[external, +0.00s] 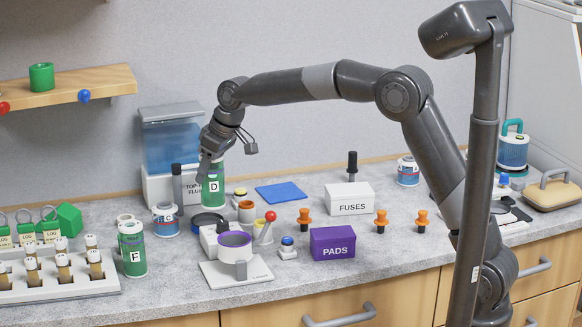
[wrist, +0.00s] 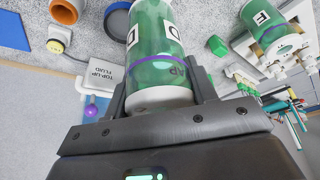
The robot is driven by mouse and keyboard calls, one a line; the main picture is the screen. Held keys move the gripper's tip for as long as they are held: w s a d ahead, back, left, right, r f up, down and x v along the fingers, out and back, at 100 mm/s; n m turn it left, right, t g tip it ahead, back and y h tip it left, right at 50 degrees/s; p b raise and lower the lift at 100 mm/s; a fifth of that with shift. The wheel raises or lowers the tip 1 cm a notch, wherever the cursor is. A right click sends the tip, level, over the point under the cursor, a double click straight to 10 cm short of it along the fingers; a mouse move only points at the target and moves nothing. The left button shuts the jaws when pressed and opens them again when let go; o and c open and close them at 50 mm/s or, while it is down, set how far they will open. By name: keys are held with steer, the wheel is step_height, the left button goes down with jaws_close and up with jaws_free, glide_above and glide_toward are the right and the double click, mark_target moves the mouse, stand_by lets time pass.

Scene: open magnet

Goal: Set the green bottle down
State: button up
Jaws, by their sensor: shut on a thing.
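The green bottle marked D (external: 213,187) is upright or nearly so at the back of the counter, by the blue-topped fluid dispenser. My gripper (external: 211,160) comes down on it from above and is shut around its upper end. In the wrist view the same green bottle (wrist: 155,45) lies between the two dark fingers of my gripper (wrist: 160,88), with its pale end nearest the palm. I cannot tell whether its base touches the counter. A second green bottle marked F (external: 132,255) stands at the front left.
The dispenser (external: 172,140), a black dish (external: 207,219), an orange-brown cup (external: 246,211) and a blue-labelled can (external: 166,220) crowd the bottle. A white scale with a purple-rimmed cup (external: 235,272) stands in front. A flat blue mat (external: 280,193) lies to the right.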

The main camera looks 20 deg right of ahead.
steer(key=shift+w+d+r, duration=0.1)
steer(key=shift+d+r, duration=0.15)
steer(key=shift+d, duration=0.05)
steer(key=w+d+m+t+h, duration=0.1)
steer(key=w+d+m, duration=0.25)
steer(key=d, duration=1.15)
steer(key=w+d+m+h, duration=0.15)
steer(key=w+d, duration=0.35)
steer(key=d, duration=1)
steer(key=s+d+m+h, duration=0.1)
steer(key=s+d+m, duration=0.3)
steer(key=d, duration=1.2)
steer(key=s+d+m+h, duration=0.1)
steer(key=s+d+m, duration=0.25)
steer(key=d, duration=1.35)
steer(key=w+a+f, duration=0.6)
steer(key=a+f, duration=0.2)
steer(key=f, duration=0.2)
steer(key=shift+w+a+f, duration=0.35)
steer(key=shift+f, duration=0.05)
steer(key=shift+f, duration=0.15)
